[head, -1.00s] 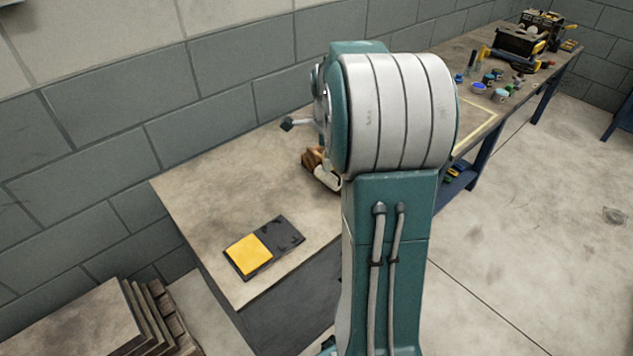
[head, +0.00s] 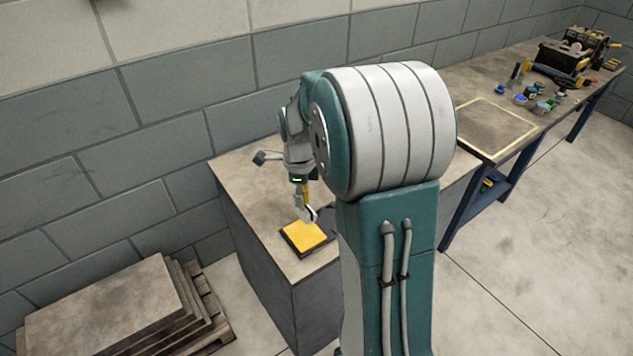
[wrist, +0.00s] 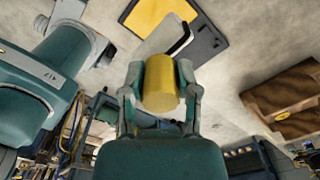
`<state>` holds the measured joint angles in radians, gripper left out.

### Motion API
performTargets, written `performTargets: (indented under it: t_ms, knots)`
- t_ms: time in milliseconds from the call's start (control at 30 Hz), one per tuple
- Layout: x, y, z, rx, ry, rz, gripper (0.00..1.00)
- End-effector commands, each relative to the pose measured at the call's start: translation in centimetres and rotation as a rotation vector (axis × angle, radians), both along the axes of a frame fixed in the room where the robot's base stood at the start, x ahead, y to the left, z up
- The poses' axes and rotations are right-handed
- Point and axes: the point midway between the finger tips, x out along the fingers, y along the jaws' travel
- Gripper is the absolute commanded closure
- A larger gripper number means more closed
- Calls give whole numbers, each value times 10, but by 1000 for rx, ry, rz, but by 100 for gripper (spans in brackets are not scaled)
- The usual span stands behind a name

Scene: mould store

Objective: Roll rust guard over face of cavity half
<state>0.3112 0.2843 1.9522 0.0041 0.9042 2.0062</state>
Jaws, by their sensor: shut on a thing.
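My gripper (wrist: 160,95) is shut on the yellow handle (wrist: 161,82) of a roller. The roller's pale sleeve (wrist: 167,38) is beyond the handle in the wrist view, and it also shows in the head view (head: 307,214). There it is just over or on the yellow area (head: 301,239) of a flat black tray; I cannot tell whether they touch. The tray's dark part (wrist: 206,44) is bare in the wrist view. A brown block with a dark recess (wrist: 284,98), apparently the cavity half, lies at the right of the wrist view. My arm hides it in the head view.
The tray lies near the front edge of a grey-brown bench (head: 243,170) against a block wall. A stack of slabs on a pallet (head: 110,305) stands at the lower left. A farther bench carries a marked frame (head: 497,126), small pots and a toolbox (head: 562,62).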

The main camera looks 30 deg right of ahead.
Motion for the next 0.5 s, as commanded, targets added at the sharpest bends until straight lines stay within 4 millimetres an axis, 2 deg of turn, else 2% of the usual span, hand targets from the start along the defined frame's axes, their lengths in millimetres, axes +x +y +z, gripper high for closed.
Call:
performTargets:
  t_ms: [267,500]
  knots:
    - [0,7,-12,-1,1,-2,97]
    - [0,14,-35,-9,2,-2,97]
